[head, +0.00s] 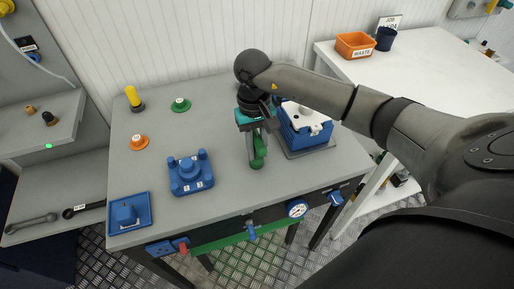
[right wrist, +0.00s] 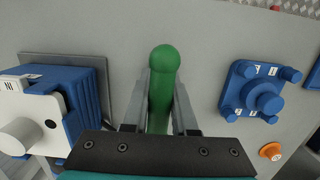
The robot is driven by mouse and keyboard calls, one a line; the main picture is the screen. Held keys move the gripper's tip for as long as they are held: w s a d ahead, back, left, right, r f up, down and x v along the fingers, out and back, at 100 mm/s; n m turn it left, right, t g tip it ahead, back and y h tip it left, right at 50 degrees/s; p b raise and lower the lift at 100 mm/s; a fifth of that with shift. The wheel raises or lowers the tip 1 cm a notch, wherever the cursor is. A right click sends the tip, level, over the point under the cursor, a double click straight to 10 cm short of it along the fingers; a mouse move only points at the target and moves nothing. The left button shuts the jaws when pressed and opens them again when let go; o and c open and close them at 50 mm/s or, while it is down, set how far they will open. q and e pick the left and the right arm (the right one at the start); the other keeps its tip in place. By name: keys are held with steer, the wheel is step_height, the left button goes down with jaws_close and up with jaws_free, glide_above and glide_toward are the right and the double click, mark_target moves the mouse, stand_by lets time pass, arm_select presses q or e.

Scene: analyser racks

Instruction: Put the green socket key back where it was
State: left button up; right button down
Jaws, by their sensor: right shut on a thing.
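The green socket key (head: 257,161) is a rounded green piece at the middle of the grey bench (head: 225,125). My right gripper (head: 256,146) is shut on it, pointing down. In the right wrist view, the key (right wrist: 162,60) lies between the two grey fingers of the gripper (right wrist: 162,90), and its rounded end sticks out past them. I cannot tell whether the key touches the bench. The gripper hides part of it. My left gripper is not in view.
A blue box with a white plate (head: 318,130) stands on a grey base right of the gripper. A blue fixture with posts (head: 190,174) is to its left. Bench space around the key is clear.

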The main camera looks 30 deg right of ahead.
steer(key=shift+f, duration=0.15)
steer(key=c, duration=0.7)
jaws_free()
steer(key=shift+r, duration=0.25)
steer(key=r, duration=0.4)
steer(key=w+r+p, duration=0.1)
steer(key=r, duration=0.6)
steer(key=shift+w+d+r, duration=0.15)
steer(key=shift+w+r, duration=0.1)
steer(key=shift+r, duration=0.15)
